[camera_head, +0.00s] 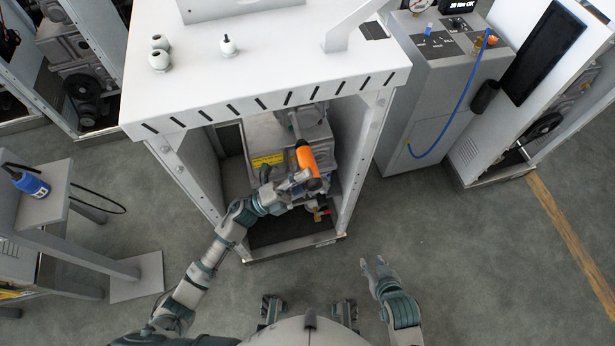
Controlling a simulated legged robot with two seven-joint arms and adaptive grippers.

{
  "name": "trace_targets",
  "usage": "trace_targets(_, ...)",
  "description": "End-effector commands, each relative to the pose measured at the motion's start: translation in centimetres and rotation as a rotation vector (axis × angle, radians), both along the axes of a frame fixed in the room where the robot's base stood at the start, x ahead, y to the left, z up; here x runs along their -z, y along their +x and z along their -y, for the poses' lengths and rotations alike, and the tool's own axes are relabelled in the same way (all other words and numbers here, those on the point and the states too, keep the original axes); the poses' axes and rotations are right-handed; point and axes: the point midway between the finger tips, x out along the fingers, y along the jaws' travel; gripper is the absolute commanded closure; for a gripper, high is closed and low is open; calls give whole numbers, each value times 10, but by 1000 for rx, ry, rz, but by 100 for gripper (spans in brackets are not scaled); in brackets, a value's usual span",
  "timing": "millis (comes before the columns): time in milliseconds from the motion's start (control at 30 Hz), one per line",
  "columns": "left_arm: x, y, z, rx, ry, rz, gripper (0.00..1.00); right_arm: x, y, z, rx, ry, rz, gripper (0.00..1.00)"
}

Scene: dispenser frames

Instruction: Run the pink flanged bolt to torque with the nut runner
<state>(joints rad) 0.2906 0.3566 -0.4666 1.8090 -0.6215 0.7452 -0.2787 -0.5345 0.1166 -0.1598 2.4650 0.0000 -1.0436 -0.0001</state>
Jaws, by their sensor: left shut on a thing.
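The nut runner (306,160), with an orange body and a dark grey end, is inside the open front of the white dispenser frame (262,92). My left gripper (301,181) is shut on it, with the arm reaching in from the lower left. The tool is tilted, in front of the grey machinery in the frame. I cannot make out the pink flanged bolt; the tool, gripper and frame top may hide it. My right gripper (373,264) is empty, low over the floor outside the frame, with its fingers apart.
The frame's side posts and top edge bound the opening closely. A grey cabinet (433,110) with a blue hose stands right. A stand with a blue tool (30,184) is left. Floor at right is clear.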

Motion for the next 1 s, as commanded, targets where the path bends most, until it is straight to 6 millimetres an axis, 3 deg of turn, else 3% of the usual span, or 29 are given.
trace_targets(700,-3,-58,19,3,-3,2,100,-28,5,0,1,-1,25,60)
trace_targets(1000,-1,-66,21,3,-1,2,100,-30,5,0,1,-1,26,60)
